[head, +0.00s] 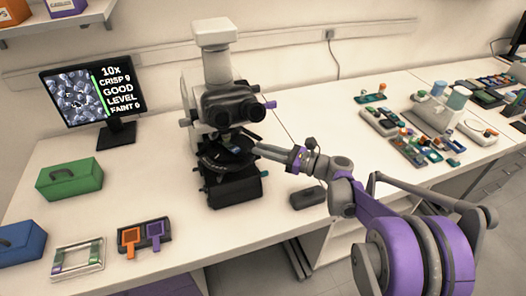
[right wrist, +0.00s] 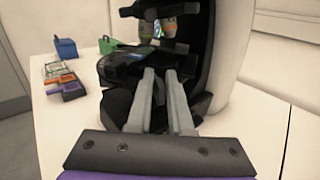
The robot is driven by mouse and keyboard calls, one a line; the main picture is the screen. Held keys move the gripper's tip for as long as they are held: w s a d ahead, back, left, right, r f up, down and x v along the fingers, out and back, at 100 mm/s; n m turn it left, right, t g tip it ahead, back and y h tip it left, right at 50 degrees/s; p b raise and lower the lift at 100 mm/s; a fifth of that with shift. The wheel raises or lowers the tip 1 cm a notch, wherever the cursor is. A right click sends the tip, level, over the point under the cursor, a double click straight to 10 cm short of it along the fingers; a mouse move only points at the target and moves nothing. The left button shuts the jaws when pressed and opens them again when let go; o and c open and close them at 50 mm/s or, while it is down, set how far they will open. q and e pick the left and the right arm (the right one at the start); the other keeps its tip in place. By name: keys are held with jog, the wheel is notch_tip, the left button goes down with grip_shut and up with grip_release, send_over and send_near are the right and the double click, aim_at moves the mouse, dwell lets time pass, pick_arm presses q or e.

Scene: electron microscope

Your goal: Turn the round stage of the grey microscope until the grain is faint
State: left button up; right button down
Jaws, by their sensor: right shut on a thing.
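The grey microscope (head: 216,65) stands on the bench left of centre in the head view. Its dark round stage (head: 212,162) sits below the lens, with a small bluish piece on top. My right gripper (head: 256,149) reaches in from the right and is shut at the stage's right edge; the exact grip is hidden. In the right wrist view its two fingers (right wrist: 160,82) point into the dark stage area. The monitor (head: 93,96) shows grey-blue grains, a green bar and text reading 10x, CRISP 9, GOOD, LEVEL and FAINT 0. My left gripper is out of view.
A green box (head: 70,179) and a blue box (head: 20,243) stand at left. A pale rack (head: 78,258) and a dark holder with orange and purple slides (head: 144,237) lie in front. A dark block (head: 307,197) lies near the front edge. Small parts crowd the right bench.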

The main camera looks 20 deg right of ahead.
jog(key=shift+w, duration=0.1)
jog(key=c, duration=0.9)
grip_release()
jog(key=shift+c, duration=0.2)
jog(key=v, duration=1)
jog(key=shift+s+d, duration=0.25)
jog(key=shift+d, duration=0.05)
